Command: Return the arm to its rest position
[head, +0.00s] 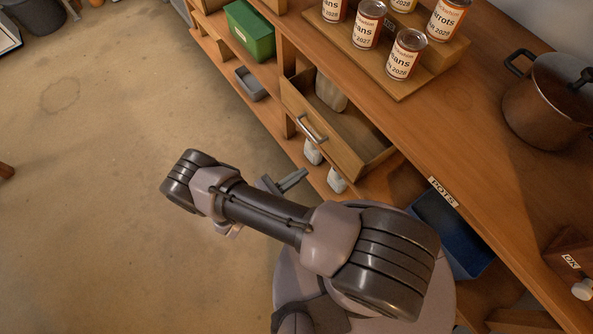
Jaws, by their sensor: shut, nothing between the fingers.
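My arm is folded in the lower middle of the head view, its elbow out to the left over the floor. My gripper (290,181) shows in part behind the upper link, a small grey piece pointing right toward the shelf unit. It is shut with nothing in it, and its base is hidden by the arm. It appears apart from the open drawer (342,155), though the exact gap is hard to tell.
The wooden drawer stands pulled out with a pale item inside. Cans (405,55) stand on a wooden riser on the counter, and a brown pot (545,100) sits at right. A green box (249,30) and blue bin (450,235) are on shelves.

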